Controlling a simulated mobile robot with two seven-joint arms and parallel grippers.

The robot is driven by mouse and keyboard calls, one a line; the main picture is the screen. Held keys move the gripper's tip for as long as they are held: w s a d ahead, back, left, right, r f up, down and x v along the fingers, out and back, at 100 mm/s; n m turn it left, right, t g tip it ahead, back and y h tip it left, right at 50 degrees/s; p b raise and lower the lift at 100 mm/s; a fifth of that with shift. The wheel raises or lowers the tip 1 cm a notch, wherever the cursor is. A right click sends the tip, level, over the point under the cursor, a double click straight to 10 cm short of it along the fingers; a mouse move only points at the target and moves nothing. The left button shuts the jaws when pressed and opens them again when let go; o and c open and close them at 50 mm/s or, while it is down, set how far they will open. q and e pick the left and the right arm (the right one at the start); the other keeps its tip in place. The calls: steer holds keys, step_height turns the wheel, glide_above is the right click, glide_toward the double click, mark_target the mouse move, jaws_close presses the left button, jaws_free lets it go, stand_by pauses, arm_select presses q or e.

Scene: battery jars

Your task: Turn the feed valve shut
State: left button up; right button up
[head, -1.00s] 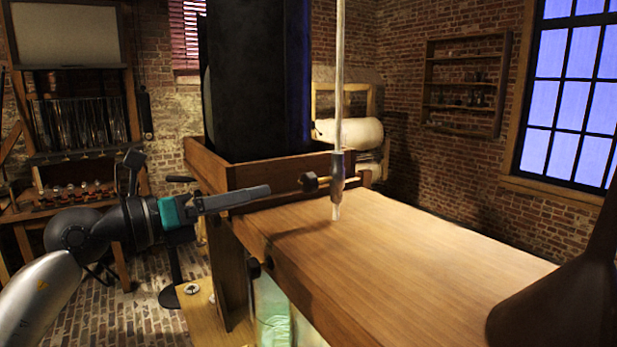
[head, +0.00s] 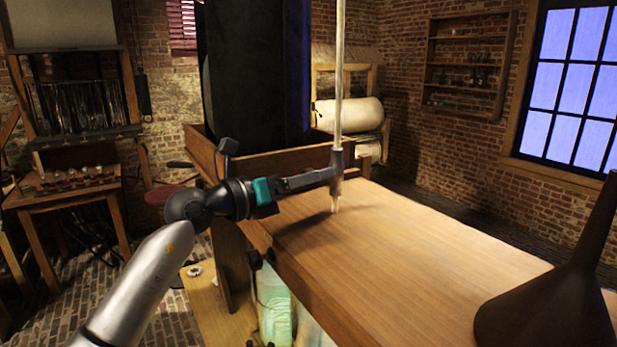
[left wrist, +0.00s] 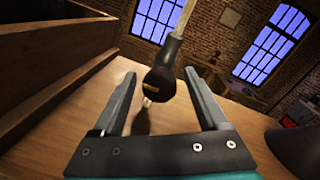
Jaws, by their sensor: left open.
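The feed valve (head: 337,160) is a dark fitting low on a pale vertical pipe (head: 340,70), with a short clear outlet (head: 335,195) above the wooden table top. In the left wrist view its round dark knob (left wrist: 160,84) faces me, with a small pale mark lying nearly level. My left gripper (head: 330,174) reaches in from the left at the valve. In the left wrist view the open left gripper (left wrist: 159,76) has one finger on each side of the knob, with gaps showing. In the head view the gripper hides the knob. My right gripper is not in view.
The table top (head: 430,250) is clear around the outlet. A tall dark column (head: 255,80) stands in a wooden tray (head: 275,164) behind the gripper. A brown funnel-shaped thing (head: 545,300) stands at the right front. Greenish glass jars (head: 273,305) sit below the table's left edge.

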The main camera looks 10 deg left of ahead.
arm_select(q)
jaws_close()
stand_by(0.5)
steer(key=m+b, duration=0.2)
steer(key=shift+a+f+b, duration=0.1)
steer(key=shift+f+b, duration=0.05)
steer(key=shift+b, duration=0.2)
steer(key=m+h+b, duration=0.1)
steer(key=m+b, duration=0.9)
steer(key=shift+m+b, duration=0.4)
steer(key=m+b, duration=0.2)
steer(key=shift+m, duration=0.3)
steer(key=shift+m+h+b, duration=0.4)
steer(key=shift+m+b, duration=0.6)
steer(key=shift+m, duration=0.7)
